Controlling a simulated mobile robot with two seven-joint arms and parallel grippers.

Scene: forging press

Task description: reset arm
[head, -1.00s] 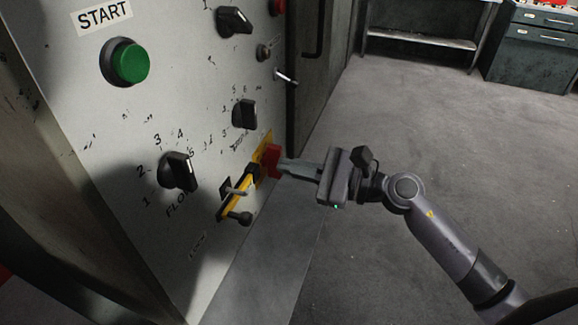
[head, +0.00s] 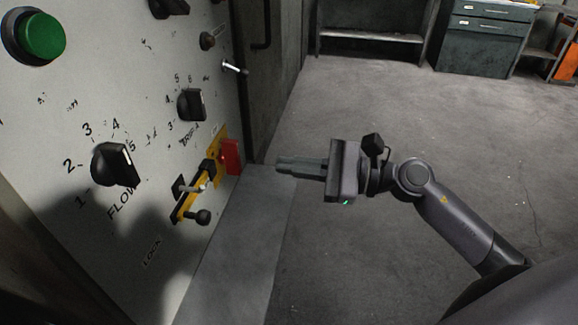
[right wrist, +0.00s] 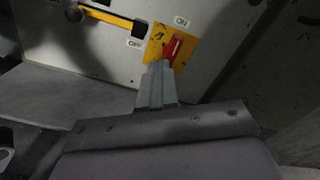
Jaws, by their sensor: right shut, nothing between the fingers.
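My right gripper (head: 284,164) is shut and empty. In the head view its fingers point left at the control panel (head: 62,140), with a clear gap between the fingertips and the red switch handle (head: 231,157). The red handle sits on a yellow plate (head: 221,142) at the panel's right edge. In the right wrist view the shut fingers (right wrist: 158,70) point toward the red handle (right wrist: 172,50), between the ON and OFF labels. My left gripper is not in view.
The panel carries a green start button (head: 42,36), a FLOW knob (head: 115,163), a second knob (head: 192,104), a small toggle (head: 233,68) and a black ball-ended lever (head: 201,217). A workbench (head: 372,36) and drawer cabinet (head: 484,40) stand at the back. The floor on the right is open.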

